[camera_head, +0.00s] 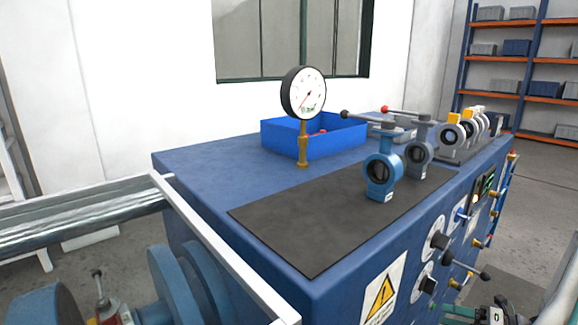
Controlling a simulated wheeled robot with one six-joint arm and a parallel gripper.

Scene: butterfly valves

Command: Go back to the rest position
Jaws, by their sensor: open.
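My gripper is not in view, and I see no part of my arm that I can be sure of. A blue butterfly valve (384,178) stands upright on the dark mat (300,228), with a dark lever pointing left. A grey butterfly valve (419,152) stands behind it to the right, with a red-tipped lever. Both stand apart on the blue bench (205,165). Nothing is seen touching them.
A pressure gauge (303,94) on a brass stem stands before a blue bin (340,138). Several more valves (470,132) line the bench's far right. Knobs and handles (440,241) jut from its front. A white rail (220,245) and blue flanges (185,285) are at lower left. The mat's near part is clear.

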